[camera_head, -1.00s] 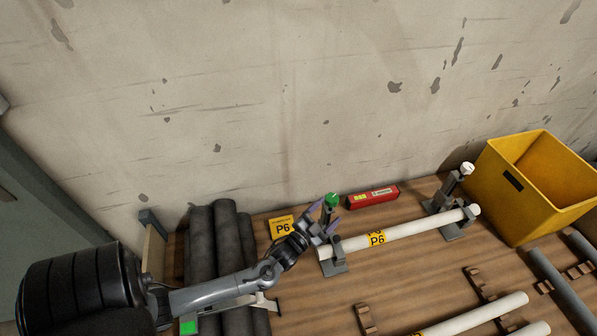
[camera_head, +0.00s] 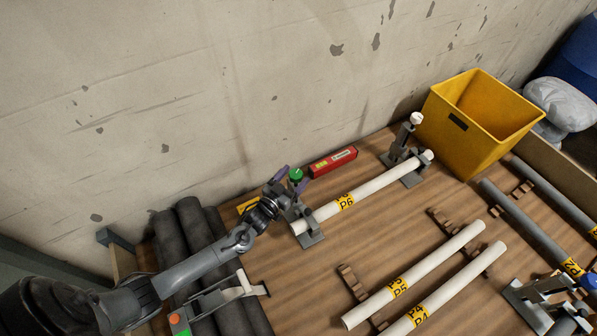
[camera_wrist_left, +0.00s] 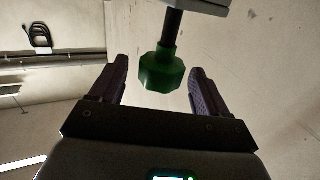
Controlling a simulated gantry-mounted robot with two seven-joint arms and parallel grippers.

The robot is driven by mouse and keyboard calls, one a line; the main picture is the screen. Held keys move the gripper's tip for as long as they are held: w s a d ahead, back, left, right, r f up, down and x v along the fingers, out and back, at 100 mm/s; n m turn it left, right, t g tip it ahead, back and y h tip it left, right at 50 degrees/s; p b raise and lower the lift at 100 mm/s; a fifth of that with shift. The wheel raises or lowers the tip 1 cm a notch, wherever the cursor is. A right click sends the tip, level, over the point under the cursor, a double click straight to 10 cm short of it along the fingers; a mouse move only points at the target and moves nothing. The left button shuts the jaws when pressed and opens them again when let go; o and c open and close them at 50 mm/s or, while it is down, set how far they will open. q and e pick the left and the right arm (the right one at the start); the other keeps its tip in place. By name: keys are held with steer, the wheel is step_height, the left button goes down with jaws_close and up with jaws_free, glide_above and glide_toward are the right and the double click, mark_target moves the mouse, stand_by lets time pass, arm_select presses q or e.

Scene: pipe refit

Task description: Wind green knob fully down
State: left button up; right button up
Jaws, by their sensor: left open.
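The green knob (camera_head: 296,174) tops a grey clamp (camera_head: 304,222) at the left end of the white P6 pipe (camera_head: 375,187). My left gripper (camera_head: 290,180) is at the knob, with one purple finger on each side of it. In the left wrist view the green knob (camera_wrist_left: 161,72) sits on a dark stem between the open fingers of my left gripper (camera_wrist_left: 155,88). Gaps show on both sides of the knob, so the fingers look apart from it. How far the knob is wound cannot be told. My right gripper is not in view.
A red box (camera_head: 333,161) lies by the wall behind the P6 pipe. A white-knobbed clamp (camera_head: 411,140) holds the pipe's far end. A yellow bin (camera_head: 480,120) stands at the right. Dark pipes (camera_head: 205,240) lie at the left; more white pipes (camera_head: 420,275) lie in front.

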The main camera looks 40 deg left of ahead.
mark_target(300, 170)
arm_select(q)
steer(key=shift+w+a, duration=0.1)
steer(key=shift+w, duration=1.55)
steer(key=c, duration=0.9)
